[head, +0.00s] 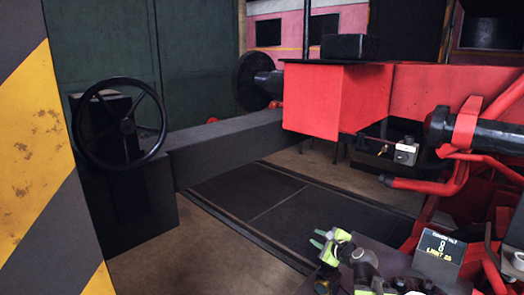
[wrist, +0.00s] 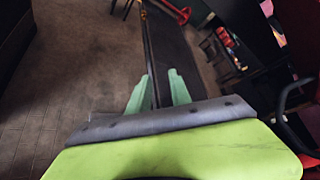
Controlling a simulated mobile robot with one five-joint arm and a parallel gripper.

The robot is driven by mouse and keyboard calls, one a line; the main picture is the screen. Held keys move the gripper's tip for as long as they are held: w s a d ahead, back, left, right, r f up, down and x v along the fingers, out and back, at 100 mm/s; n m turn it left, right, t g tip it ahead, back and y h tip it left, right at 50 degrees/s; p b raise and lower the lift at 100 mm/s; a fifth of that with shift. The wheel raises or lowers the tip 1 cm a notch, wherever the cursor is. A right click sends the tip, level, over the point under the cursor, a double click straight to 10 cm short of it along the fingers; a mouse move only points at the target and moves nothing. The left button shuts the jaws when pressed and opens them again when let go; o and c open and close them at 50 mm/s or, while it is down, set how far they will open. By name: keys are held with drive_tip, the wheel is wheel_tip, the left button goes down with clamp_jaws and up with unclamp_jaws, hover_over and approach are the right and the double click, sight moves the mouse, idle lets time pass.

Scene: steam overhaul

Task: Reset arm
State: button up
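My gripper (head: 320,239) shows at the bottom centre of the head view, with green fingertips pointing left and my folded green and black arm behind it. In the wrist view my gripper (wrist: 157,92) has its two pale green fingers apart, with a gap between them and nothing held. Floor and a long dark edge show beyond the fingers. The fingers touch nothing that I can see.
A black handwheel (head: 119,123) on a dark pedestal stands at left, beside a yellow-striped post (head: 40,125). A red box (head: 325,98) and red pipework fill the right. A small display (head: 438,246) stands at lower right. Dark floor plates (head: 245,200) lie clear in the middle.

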drive_tip(key=s+a+f+n+g, duration=0.85)
drive_tip(key=a+f+n, duration=0.25)
drive_tip(key=a+n, duration=0.25)
drive_tip(key=s+d+f+n+g+h, duration=0.4)
drive_tip(key=s+d+n, duration=0.3)
drive_tip(key=s, duration=0.4)
drive_tip(key=shift+s+d+n, duration=0.15)
drive_tip(key=shift+d+n, duration=0.15)
drive_tip(key=shift+n, duration=0.55)
drive_tip(key=shift+f+g, duration=0.1)
drive_tip(key=shift+g, duration=0.15)
